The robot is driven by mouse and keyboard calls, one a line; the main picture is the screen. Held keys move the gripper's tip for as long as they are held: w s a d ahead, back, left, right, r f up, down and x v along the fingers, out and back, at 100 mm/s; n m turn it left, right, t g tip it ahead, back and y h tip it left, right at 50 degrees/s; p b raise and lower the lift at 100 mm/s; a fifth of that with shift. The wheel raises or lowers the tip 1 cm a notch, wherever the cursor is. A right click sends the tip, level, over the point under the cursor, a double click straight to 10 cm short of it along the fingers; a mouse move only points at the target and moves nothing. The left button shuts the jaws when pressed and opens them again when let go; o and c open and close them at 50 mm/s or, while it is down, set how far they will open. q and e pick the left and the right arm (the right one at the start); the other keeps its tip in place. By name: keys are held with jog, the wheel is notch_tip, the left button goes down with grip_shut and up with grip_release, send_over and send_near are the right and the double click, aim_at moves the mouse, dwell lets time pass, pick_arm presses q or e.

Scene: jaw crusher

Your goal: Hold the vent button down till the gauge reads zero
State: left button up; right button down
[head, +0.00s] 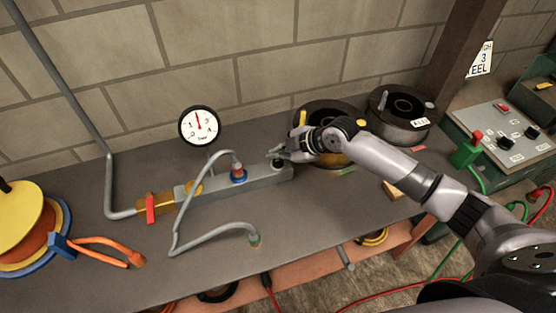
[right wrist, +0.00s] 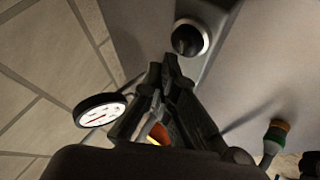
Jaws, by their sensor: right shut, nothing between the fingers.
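The vent button (head: 277,163) is a black round button in a pale ring at the right end of the grey manifold block (head: 235,182). In the right wrist view the vent button (right wrist: 187,38) shows just beyond my fingertips. My right gripper (head: 285,155) is shut and empty, its tips close by the button; I cannot tell whether they touch it. The fingers (right wrist: 163,68) also show in the right wrist view. The round white gauge (head: 198,126) stands behind the block, its red needle pointing about straight up. My left gripper is out of view.
A red-handled valve (head: 151,208) sits left of the block. Dark round reels (head: 400,125) stand behind my right arm. A control panel (head: 505,130) is at right. The bench front is mostly clear.

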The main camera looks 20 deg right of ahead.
aim_at(277, 163)
jog(key=shift+f, duration=0.1)
dwell(0.7)
jog(key=shift+f, duration=0.35)
jog(key=shift+f+b, duration=0.6)
jog(key=shift+b, duration=0.1)
dwell(0.6)
jog(key=shift+r, duration=0.15)
dwell(2.8)
jog(key=shift+r+p, duration=0.85)
notch_tip(277, 163, up, 5)
jog(key=p, duration=0.4)
jog(key=shift+r, duration=0.1)
jog(key=shift+s+a, duration=0.1)
